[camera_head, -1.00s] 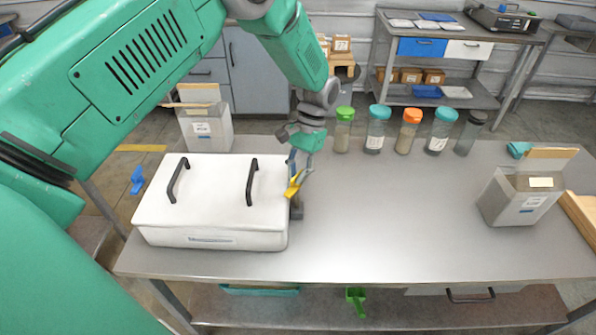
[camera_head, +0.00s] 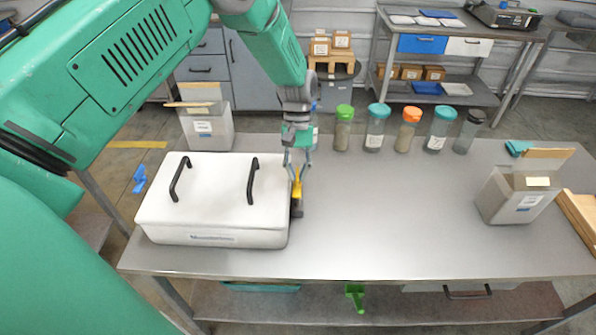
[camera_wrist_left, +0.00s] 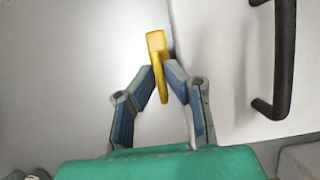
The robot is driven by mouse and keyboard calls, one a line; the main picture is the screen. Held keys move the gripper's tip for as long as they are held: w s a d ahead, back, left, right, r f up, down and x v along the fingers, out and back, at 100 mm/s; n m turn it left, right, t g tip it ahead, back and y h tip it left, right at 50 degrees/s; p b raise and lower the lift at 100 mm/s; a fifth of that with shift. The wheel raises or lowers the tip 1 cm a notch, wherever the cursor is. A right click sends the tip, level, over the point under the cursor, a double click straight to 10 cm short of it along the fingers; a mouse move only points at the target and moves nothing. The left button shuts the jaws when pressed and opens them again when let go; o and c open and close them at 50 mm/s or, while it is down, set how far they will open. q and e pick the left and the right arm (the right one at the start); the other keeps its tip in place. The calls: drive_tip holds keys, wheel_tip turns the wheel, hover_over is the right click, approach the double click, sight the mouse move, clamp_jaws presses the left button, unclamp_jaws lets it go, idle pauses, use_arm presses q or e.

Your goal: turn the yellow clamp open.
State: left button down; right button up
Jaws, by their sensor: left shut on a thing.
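The yellow clamp (camera_head: 297,187) sits at the right side of the white lidded hopper (camera_head: 214,228), on a dark mount. It now stands roughly upright in the head view. My left gripper (camera_head: 297,168) reaches down from above and is shut on the clamp's upper part. In the left wrist view the clamp (camera_wrist_left: 157,42) passes between the two fingertips (camera_wrist_left: 161,84), beside the white hopper wall. The fingers hide part of the clamp. My right gripper is not in view.
Several lidded jars (camera_head: 377,130) stand along the table's back edge. An open grey box (camera_head: 209,130) is behind the hopper, and another (camera_head: 515,197) is at the right. Two black handles (camera_head: 252,181) rise from the hopper lid. The table's middle (camera_head: 400,220) is clear.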

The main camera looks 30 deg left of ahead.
use_arm(q)
drive_tip(key=shift+w+r, duration=0.15)
drive_tip(key=shift+w, duration=0.1)
drive_tip(key=c, duration=1.7)
unclamp_jaws()
drive_tip(key=shift+a+r, duration=0.15)
drive_tip(key=shift+r, duration=0.2)
drive_tip(key=v, duration=1.1)
drive_tip(key=shift+w+a, duration=0.1)
